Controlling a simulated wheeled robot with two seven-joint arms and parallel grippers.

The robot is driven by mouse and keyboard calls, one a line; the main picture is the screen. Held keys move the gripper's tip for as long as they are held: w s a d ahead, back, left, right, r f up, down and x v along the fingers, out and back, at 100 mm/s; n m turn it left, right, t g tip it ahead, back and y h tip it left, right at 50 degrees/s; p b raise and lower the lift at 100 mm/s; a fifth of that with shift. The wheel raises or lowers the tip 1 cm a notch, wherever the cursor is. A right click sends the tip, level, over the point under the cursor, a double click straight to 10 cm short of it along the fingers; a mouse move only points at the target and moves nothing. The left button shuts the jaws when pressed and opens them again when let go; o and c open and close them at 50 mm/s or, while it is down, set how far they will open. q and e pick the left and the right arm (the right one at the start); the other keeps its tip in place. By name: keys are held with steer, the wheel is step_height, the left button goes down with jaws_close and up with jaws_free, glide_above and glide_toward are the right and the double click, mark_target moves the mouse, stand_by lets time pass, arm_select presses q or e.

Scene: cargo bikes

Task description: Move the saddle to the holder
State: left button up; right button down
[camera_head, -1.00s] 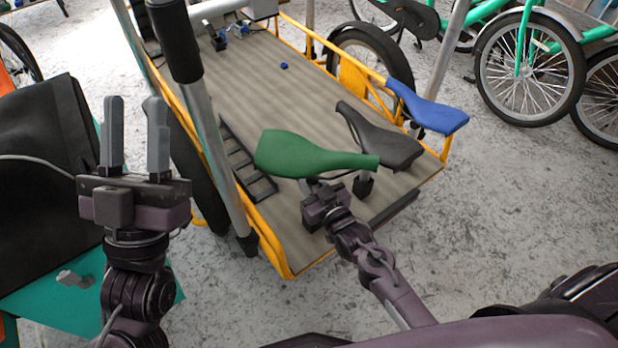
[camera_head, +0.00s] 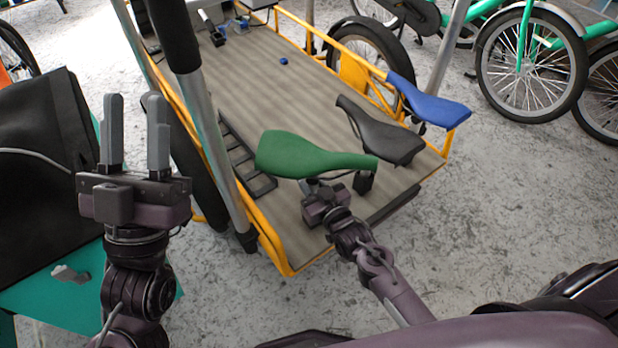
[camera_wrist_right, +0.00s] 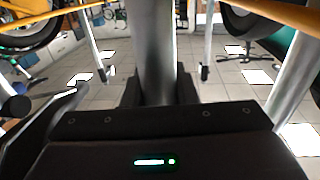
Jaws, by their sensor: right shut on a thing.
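A green saddle (camera_head: 305,155) is held over the near end of the cargo bike's deck. My right gripper (camera_head: 320,190) is under it, its fingertips hidden by the saddle. In the right wrist view, a silver post (camera_wrist_right: 158,50) stands between the dark fingers of my right gripper (camera_wrist_right: 160,92). A black saddle (camera_head: 385,132) on a short post is just right of the green one. A blue saddle (camera_head: 432,103) is at the deck's right rail. My left gripper (camera_head: 136,135) is open and empty, fingers up, left of the bike. I cannot tell which part is the holder.
The deck (camera_head: 275,90) has yellow rails and a black slotted rack (camera_head: 245,160) along its left side. A thick upright post (camera_head: 208,120) stands between my arms. A black bag (camera_head: 45,180) is at left. Green bikes (camera_head: 530,60) stand at back right. The floor at right is clear.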

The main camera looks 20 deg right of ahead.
steer(key=shift+f+b, duration=0.65)
steer(key=shift+f, duration=0.3)
